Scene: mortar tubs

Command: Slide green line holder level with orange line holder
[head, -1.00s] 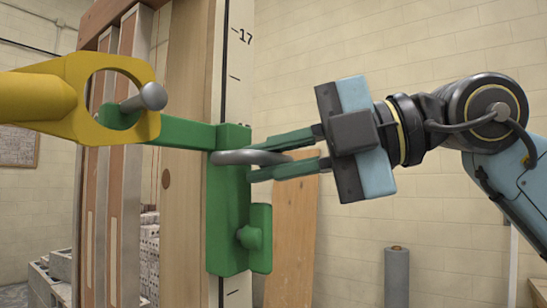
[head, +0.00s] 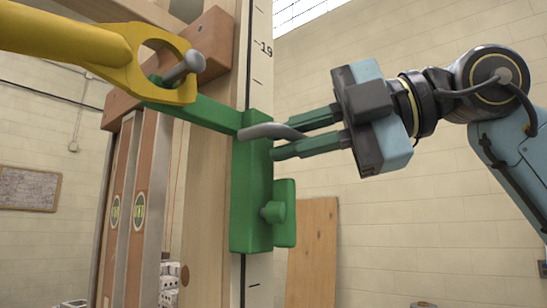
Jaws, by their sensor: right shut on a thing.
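The green line holder (head: 251,200) sits upright against the post's pale scale strip, just below the mark 19. Its green bar (head: 205,114) runs left behind a yellow ringed piece, and a green knob (head: 273,212) is on its right side. I see no orange line holder in this view. My left gripper is not in view.
The yellow ringed piece (head: 115,50) with a grey bolt (head: 184,68) reaches in from the left, in front of the post (head: 212,190). A brown wooden block (head: 208,48) crosses the post higher up. A board (head: 313,250) leans behind. The air right of the holder is clear below my arm.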

